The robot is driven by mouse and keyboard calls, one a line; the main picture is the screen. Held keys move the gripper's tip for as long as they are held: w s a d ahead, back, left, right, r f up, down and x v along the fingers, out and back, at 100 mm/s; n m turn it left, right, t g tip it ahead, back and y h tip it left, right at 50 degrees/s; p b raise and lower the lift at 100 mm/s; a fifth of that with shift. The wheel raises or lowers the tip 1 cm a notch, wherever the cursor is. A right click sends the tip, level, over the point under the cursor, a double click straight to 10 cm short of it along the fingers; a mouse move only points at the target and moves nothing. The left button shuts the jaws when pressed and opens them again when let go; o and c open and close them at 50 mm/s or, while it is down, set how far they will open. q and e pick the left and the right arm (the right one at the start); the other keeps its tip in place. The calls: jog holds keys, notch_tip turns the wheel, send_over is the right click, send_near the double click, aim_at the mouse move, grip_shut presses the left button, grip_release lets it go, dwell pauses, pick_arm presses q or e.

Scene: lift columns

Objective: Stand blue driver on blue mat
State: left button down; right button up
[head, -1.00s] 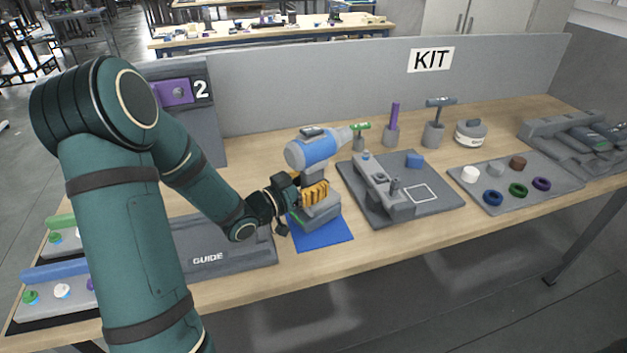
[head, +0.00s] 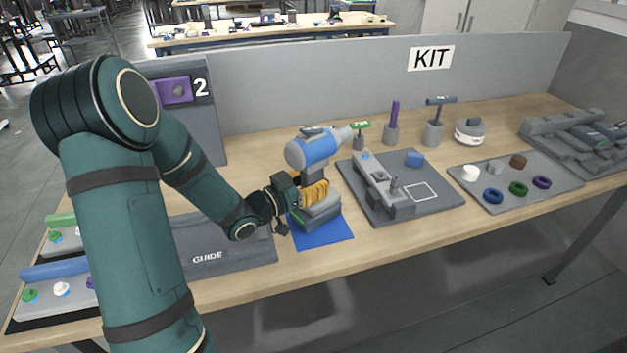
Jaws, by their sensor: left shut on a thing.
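The blue driver (head: 318,150) is a power driver with a blue body, a grey nose pointing right and a grey base. It stands upright over the blue mat (head: 325,238), its base within or just above the mat's back part; I cannot tell whether it touches. My left gripper (head: 308,194) is shut on the driver's handle, with its orange-yellow fingers around the grip below the body. The fingers hide most of the handle. My right gripper is not in view.
A grey fixture plate (head: 440,208) with a blue block is close right of the mat. A grey GUIDE board (head: 240,258) lies left. Upright tools (head: 433,130) stand behind. A tray (head: 555,180) with coloured rings is farther right. A grey KIT panel (head: 300,85) closes the back.

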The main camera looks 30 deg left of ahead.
pick_arm(q)
jog(key=shift+f, duration=0.15)
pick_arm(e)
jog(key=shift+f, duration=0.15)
pick_arm(q)
jog(key=shift+c, duration=2.4)
grip_release()
jog(key=shift+f, duration=0.15)
jog(key=shift+s, duration=0.1)
